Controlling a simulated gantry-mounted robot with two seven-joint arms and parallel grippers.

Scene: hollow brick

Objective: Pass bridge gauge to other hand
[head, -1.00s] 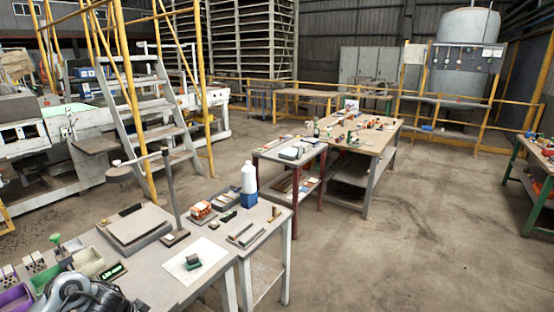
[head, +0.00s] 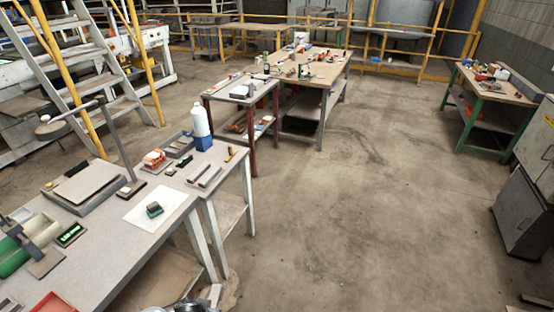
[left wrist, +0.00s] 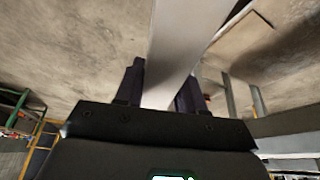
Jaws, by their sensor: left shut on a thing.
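In the left wrist view my left gripper (left wrist: 162,92) is shut on a long, flat, pale grey bar, which I take to be the bridge gauge (left wrist: 185,35). The bar runs from between the two dark fingers up past the top edge, so its far end is out of view. In the head view only a bit of my arm shows at the bottom edge, and the held bar cannot be made out clearly there. My right gripper is in neither view.
A grey workbench (head: 105,245) at the left holds a flat plate, a white sheet (head: 150,205) with a small green block, and trays. A white bottle (head: 200,120) stands on the adjoining table. A green-legged table (head: 480,110) stands far right. The middle floor is open.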

